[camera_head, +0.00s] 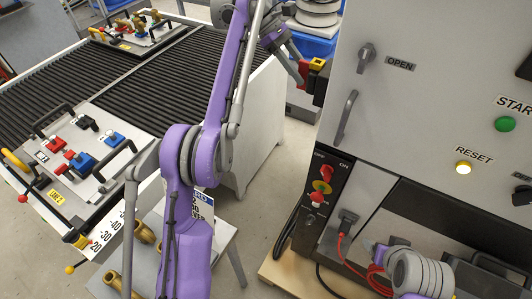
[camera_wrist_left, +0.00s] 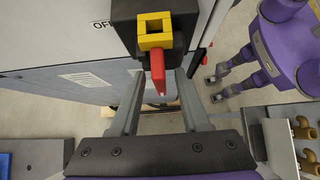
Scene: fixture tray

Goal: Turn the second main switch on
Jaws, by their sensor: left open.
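A red switch handle on a yellow base (camera_wrist_left: 155,30) sits on a black box on the cabinet's side. In the wrist view the red handle (camera_wrist_left: 158,72) points down between my left gripper's fingers. My left gripper (camera_wrist_left: 160,85) is open, one finger on each side of the handle; I cannot tell whether either touches it. In the head view my left gripper (camera_head: 298,62) reaches this red and yellow switch (camera_head: 316,64) from the left. A second red rotary switch (camera_head: 326,171), labelled OFF and ON, is on the cabinet's front panel. My right gripper (camera_wrist_left: 217,85) shows small in the wrist view.
The grey cabinet (camera_head: 425,70) has a lever, a green START button (camera_head: 505,124) and a lit RESET button (camera_head: 463,168). A conveyor (camera_head: 80,75) with a fixture tray (camera_head: 85,150) is at left. Brass fittings (camera_head: 145,232) stand on a low table.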

